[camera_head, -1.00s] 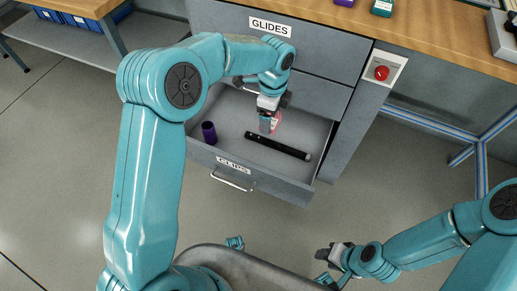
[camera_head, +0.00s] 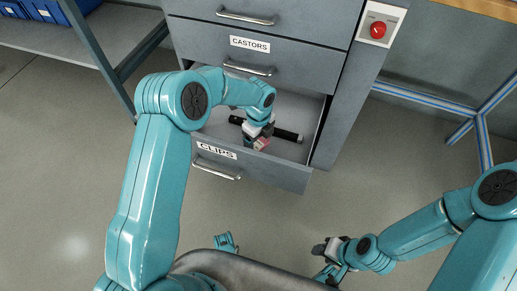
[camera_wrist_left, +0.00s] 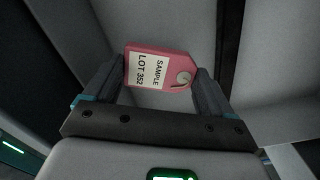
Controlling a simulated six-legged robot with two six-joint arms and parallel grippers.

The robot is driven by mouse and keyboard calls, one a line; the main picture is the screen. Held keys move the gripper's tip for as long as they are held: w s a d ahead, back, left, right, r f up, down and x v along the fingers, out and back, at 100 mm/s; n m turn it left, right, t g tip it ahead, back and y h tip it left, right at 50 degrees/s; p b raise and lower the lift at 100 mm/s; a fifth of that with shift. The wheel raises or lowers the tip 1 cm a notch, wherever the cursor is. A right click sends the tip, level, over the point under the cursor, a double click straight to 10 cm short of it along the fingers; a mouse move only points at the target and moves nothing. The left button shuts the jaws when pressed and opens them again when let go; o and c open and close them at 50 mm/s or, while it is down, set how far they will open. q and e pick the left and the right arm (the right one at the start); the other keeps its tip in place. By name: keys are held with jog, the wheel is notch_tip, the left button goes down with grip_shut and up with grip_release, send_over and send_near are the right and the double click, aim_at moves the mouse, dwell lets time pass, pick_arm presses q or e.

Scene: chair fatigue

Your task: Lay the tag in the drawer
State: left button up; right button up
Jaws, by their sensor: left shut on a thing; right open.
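The open drawer (camera_head: 283,176) is grey, with a CLIPS label on its front. My left gripper (camera_head: 258,140) is over its inside, near the front wall, shut on the tag (camera_head: 262,143). In the left wrist view the tag (camera_wrist_left: 143,69) is pink-red with a white label reading SAMPLE LOT 352 and a hole at one end. It sits between the fingers of the left gripper (camera_wrist_left: 160,82). I cannot tell whether the tag touches the drawer floor. My right gripper (camera_head: 326,252) is open and empty, low in front of the cabinet.
Shut drawers, one labelled CASTORS (camera_head: 283,58), are above. A red button (camera_head: 378,30) is on the cabinet's right side. Blue bins (camera_head: 55,8) stand on a shelf at left.

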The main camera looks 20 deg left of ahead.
aim_at(259, 142)
pick_arm(q)
jog(key=shift+f+b, duration=0.75)
jog(key=shift+f, duration=1.6)
jog(key=shift+f, duration=0.1)
jog(key=shift+f, duration=0.15)
jog(key=o, duration=0.8)
jog(key=shift+o, duration=0.2)
notch_tip(259, 142, up, 12)
jog(key=p, duration=0.4)
jog(key=shift+r, duration=0.25)
